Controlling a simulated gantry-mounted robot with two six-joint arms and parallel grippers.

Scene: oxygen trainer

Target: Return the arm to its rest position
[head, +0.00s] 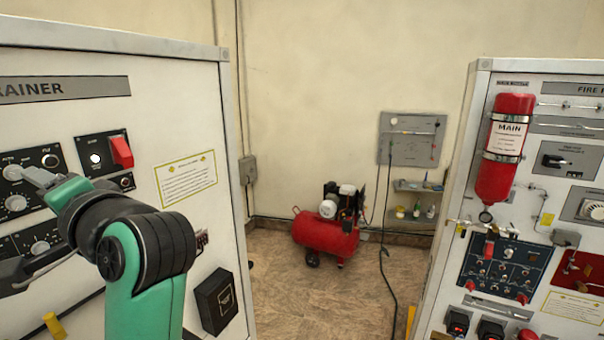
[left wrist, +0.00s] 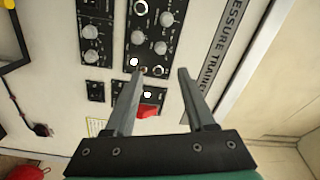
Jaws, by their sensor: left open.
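My left arm (head: 140,250) is green and black and reaches up in front of the left trainer panel in the head view. My left gripper (left wrist: 158,72) is open and empty in the left wrist view, its two fingers apart and pointing toward the panel's knobs and switches. My right gripper is not seen.
The left trainer cabinet (head: 190,80) stands close to my arm, with a black box (head: 216,302) on its lower face. A right cabinet carries a red MAIN cylinder (head: 502,150). A red compressor (head: 325,235) stands on the floor between them. The space between the cabinets is open.

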